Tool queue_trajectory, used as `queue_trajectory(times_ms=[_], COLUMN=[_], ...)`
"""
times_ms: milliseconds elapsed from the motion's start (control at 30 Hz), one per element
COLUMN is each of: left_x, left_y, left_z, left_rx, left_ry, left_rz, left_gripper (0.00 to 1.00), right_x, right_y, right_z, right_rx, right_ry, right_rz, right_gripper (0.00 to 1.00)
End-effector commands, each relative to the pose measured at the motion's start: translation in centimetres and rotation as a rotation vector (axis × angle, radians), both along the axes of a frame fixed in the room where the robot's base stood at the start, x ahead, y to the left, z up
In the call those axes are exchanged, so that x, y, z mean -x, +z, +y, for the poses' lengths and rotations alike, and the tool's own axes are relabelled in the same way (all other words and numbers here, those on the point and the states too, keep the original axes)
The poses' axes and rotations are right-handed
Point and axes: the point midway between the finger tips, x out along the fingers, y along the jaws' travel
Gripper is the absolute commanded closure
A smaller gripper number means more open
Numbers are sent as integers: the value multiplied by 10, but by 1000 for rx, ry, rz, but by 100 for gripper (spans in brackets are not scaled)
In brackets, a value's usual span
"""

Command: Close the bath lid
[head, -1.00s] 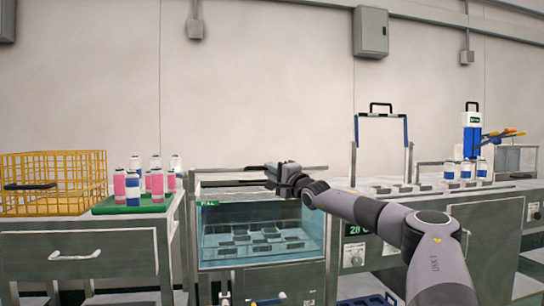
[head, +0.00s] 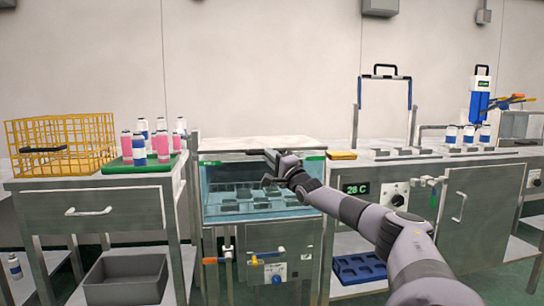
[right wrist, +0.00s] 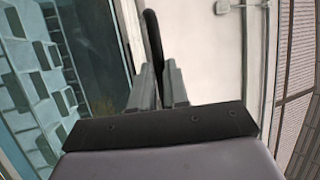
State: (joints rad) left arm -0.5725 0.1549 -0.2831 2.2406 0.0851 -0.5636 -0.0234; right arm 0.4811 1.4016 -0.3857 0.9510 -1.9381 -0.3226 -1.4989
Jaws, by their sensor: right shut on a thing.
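The bath (head: 262,205) is a clear-walled tank of water on a steel cabinet, with several grey blocks inside. Its lid (head: 250,143) lies about flat across the top, pale with a dark front edge. I cannot tell whether it rests fully on the rim. My right gripper (head: 271,156) is at the middle of the lid's front edge. In the right wrist view, my right gripper's fingers (right wrist: 156,80) are shut on the dark lid handle (right wrist: 153,40), with the water to the left and a pale surface to the right. My left gripper is not in view.
A green tray (head: 112,169) of pink, blue and white cans and a yellow wire basket (head: 60,120) stand on the left table. To the right is a steel bench (head: 420,160) with a 28 C display (head: 356,189). Valves (head: 255,257) project below the bath.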

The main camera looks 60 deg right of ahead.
Motion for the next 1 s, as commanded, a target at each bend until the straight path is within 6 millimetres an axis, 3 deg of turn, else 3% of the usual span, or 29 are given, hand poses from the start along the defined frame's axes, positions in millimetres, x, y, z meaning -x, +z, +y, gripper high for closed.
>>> queue_trajectory(times_ms=[200,667,700,767,1000], left_x=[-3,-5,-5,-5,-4], left_y=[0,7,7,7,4], left_z=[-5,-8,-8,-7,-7], left_rx=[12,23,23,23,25], left_ry=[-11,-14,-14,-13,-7], left_rz=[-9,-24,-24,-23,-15], left_gripper=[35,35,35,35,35], right_x=[0,-2,-2,-2,-1], right_y=[-13,-20,-20,-20,-17], right_z=[-1,0,0,0,0], right_rx=[-11,-15,-15,-14,-10], right_ry=[-3,0,0,1,1], right_rz=[12,20,20,20,16], right_gripper=[100,100,75,60,60])
